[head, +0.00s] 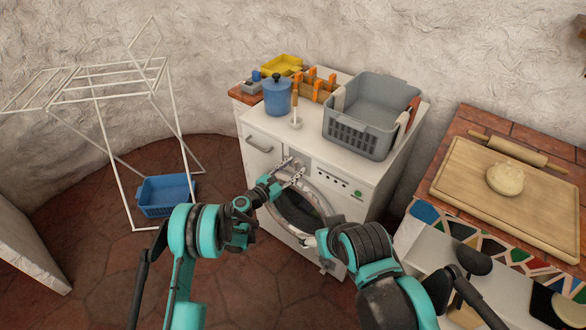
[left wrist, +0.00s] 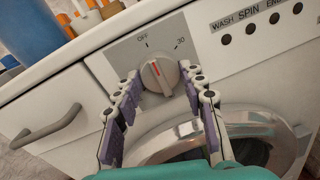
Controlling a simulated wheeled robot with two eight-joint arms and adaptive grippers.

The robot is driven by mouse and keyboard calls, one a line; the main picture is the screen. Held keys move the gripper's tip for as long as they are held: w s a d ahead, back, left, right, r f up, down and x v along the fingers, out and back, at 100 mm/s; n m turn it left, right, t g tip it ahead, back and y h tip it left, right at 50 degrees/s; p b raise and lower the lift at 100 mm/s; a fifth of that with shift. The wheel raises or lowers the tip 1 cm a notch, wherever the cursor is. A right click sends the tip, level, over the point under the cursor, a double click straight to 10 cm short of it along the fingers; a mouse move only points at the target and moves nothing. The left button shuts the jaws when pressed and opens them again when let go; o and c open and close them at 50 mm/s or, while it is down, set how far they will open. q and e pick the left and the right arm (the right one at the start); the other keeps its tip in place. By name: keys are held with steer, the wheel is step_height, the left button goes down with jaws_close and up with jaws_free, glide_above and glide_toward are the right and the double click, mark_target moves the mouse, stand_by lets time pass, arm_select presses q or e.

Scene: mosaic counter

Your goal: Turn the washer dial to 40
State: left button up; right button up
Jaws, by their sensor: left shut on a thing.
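The washer (head: 345,182) is white with a round door. Its grey dial (left wrist: 160,76) is on the front panel and has a red pointer line. The line points up and slightly left, nearer the OFF mark than the 30 mark. No 40 mark is visible. My left gripper (left wrist: 160,87) is shut on the dial, with one finger at each side; it also shows at the panel in the head view (head: 291,175). My right gripper (head: 318,243) is low in front of the washer door, away from the dial; its fingers are too unclear to read.
A drawer handle (left wrist: 50,126) is left of the dial. A drying rack (head: 115,95) and blue bin (head: 166,194) are at left, a cutting board (head: 470,180) at right.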

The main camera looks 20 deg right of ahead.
arm_select(q)
steer(key=shift+m, duration=0.4)
steer(key=m, duration=0.2)
steer(key=shift+r+m, duration=0.1)
steer(key=shift+m, duration=0.3)
steer(key=m+y, duration=0.1)
steer(key=m, duration=0.9)
steer(key=shift+r, duration=0.1)
steer(key=m, duration=0.4)
steer(key=shift+s+t+y, duration=0.1)
steer(key=shift+t+y, duration=0.3)
steer(key=shift+d+m, duration=0.1)
steer(key=shift+m, duration=2.1)
steer(key=shift+s+t, duration=0.1)
steer(key=shift+t, duration=0.2)
